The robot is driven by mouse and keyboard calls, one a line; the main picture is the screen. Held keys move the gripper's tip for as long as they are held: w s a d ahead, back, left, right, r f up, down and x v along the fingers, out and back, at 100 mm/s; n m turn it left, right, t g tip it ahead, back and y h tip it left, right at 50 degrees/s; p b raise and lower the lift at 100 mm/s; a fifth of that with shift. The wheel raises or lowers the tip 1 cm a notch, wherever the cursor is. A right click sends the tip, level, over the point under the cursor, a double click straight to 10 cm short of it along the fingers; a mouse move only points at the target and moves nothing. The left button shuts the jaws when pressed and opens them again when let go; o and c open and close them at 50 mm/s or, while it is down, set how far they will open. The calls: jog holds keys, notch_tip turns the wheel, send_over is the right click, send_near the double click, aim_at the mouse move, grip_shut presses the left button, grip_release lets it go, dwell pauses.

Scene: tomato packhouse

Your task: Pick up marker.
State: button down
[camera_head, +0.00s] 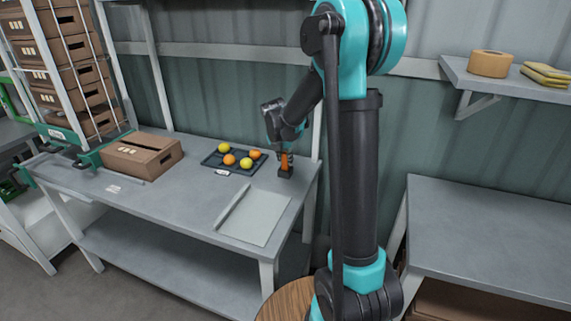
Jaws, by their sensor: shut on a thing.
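My gripper (286,172) is low over the back right part of the grey table, just right of the black tray. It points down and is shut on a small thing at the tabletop. An orange part (284,159) shows at the gripper, small and partly covered by dark parts; I take it for the marker. I cannot tell whether its lower end touches the table.
A black tray (208,160) holds several yellow and orange tomatoes. A grey-white board (262,216) lies in front of the gripper. A brown carton (142,155) stands at the left, near stacked crates (75,50). A shelf (505,82) holds a tape roll (489,64).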

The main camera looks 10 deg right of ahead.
jog(key=shift+r, duration=0.15)
notch_tip(320, 180, up, 25)
dwell(1.5)
jog(key=shift+f, duration=0.2)
